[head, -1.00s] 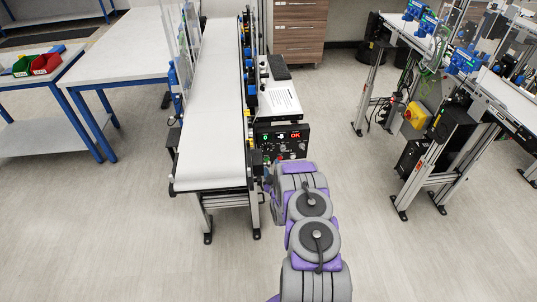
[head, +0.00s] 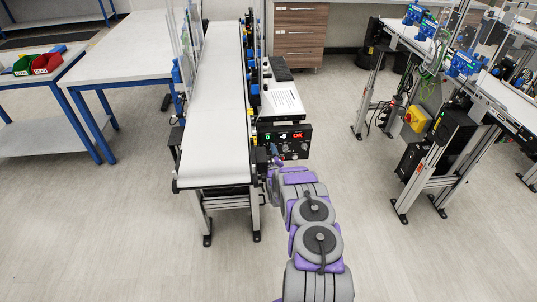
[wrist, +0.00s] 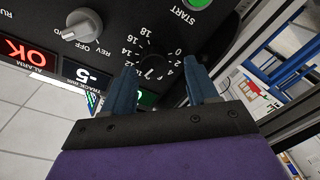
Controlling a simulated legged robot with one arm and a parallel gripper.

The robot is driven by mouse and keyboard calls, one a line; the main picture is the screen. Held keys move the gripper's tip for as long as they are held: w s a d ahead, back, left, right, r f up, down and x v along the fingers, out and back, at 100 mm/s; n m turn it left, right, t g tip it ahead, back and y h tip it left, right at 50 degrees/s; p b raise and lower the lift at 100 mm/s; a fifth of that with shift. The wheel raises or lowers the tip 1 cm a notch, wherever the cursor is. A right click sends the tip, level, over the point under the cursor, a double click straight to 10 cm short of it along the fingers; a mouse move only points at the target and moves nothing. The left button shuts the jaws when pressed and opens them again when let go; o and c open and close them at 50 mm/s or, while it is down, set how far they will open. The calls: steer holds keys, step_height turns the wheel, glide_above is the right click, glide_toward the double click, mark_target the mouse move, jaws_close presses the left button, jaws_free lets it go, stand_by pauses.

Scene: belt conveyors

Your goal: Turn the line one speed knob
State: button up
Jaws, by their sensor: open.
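The black control box (head: 290,141) with a red display sits at the right side of the conveyor's near end. In the wrist view its panel (wrist: 105,50) fills the upper part, tilted in the picture. A black round knob (wrist: 152,66) with a white numbered scale around it lies between my fingertips. My gripper (wrist: 160,66) is open, with one blue finger on each side of the knob. I cannot tell whether the fingers touch it. In the head view my gripper (head: 275,158) is at the panel's lower left, and the knob is not clear there.
A grey selector knob (wrist: 83,25) marked REV OFF is left of my fingers. A red OK display (wrist: 22,51), a -5 display (wrist: 86,78) and a green START button (wrist: 196,4) are nearby. The conveyor belt (head: 215,125) is empty. Open floor lies right of the box.

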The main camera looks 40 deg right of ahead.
steer(key=shift+d+f, duration=0.2)
steer(key=shift+d, duration=0.2)
steer(key=shift+d+f, duration=0.1)
steer(key=shift+d, duration=0.3)
steer(key=shift+c, duration=1.1)
steer(key=shift+a, duration=0.45)
steer(key=c, duration=0.6)
steer(key=shift+c, duration=1.1)
steer(key=shift+m, duration=0.3)
steer(key=m+p, duration=0.2)
steer(key=m, duration=0.1)
steer(key=shift+r, duration=0.2)
steer(key=shift+d+f+m+p, duration=0.15)
steer(key=shift+m+p, duration=0.5)
steer(key=shift+m, duration=0.45)
steer(key=shift+s, duration=0.1)
